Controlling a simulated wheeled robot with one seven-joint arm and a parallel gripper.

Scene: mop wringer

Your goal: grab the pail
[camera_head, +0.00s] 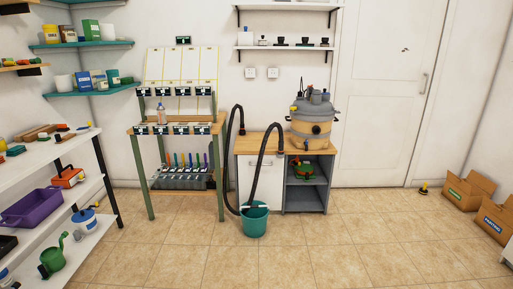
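A teal pail (255,223) stands upright on the tiled floor, in front of the low wooden-topped cabinet. A black hose (264,165) arches down from the cabinet top, and its end goes into or behind the pail's rim. A pale bar lies across the pail's top; I cannot tell if it is a handle. The pail's inside is too small to make out. My gripper is not in view.
A grey and tan vacuum-like machine (313,118) sits on the cabinet (262,145). A green-legged stand (147,178) is left of the pail. White shelves (77,240) line the left side. Cardboard boxes (468,190) lie at right. The floor before the pail is clear.

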